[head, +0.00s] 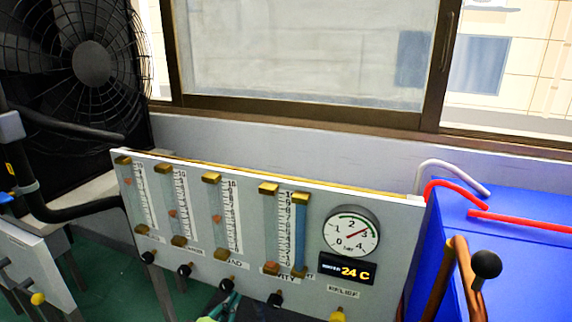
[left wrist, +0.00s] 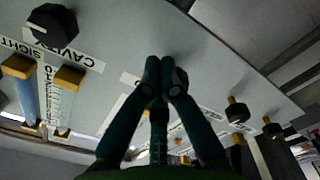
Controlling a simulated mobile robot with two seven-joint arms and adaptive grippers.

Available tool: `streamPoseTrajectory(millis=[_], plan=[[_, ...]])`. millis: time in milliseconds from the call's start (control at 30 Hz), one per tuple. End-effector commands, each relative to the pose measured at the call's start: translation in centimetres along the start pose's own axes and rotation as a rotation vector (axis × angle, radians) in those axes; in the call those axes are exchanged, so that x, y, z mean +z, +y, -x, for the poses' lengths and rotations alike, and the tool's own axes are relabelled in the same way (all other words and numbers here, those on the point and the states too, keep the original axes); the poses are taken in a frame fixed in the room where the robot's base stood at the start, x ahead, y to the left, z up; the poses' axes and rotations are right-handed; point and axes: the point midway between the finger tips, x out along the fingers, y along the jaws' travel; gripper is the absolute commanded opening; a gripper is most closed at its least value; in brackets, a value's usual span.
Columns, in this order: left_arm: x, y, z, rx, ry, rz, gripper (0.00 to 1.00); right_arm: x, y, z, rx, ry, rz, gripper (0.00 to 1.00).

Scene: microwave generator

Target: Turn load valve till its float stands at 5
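The load tube (head: 225,215) is the third on the white meter panel, in the head view. Its small reddish float (head: 224,217) stands near mid-scale; its exact reading is too small to tell. The black load valve knob (head: 226,285) is below that tube. My left gripper (head: 228,297) reaches up to it from the bottom edge. In the left wrist view, the green fingers (left wrist: 160,72) are close together on the load valve knob, hiding most of it. The load label is partly covered. My right gripper is not in view.
The black cavity knob (head: 275,299) is just right of the load knob. Other knobs (head: 184,270) are to its left. A round dial (head: 351,231) and a display reading 24 C (head: 347,269) are on the panel's right. A blue cabinet (head: 520,250) stands further right.

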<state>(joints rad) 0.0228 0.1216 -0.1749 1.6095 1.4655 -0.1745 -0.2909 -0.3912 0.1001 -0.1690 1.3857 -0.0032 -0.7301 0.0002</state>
Motion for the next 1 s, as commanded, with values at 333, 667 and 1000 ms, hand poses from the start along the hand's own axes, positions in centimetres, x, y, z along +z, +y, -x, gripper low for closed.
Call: streamPoseTrajectory(millis=[333, 667, 1000], plan=[[-0.07, 0.02, 0.01, 0.0, 0.0, 0.0, 0.0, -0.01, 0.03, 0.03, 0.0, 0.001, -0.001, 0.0], [-0.54, 0.01, 0.01, 0.0, 0.002, -0.001, 0.0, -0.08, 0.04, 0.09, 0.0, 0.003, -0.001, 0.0], [-0.74, -0.1, -0.01, 0.001, 0.008, -0.004, 0.0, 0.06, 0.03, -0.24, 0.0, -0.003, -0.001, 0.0]])
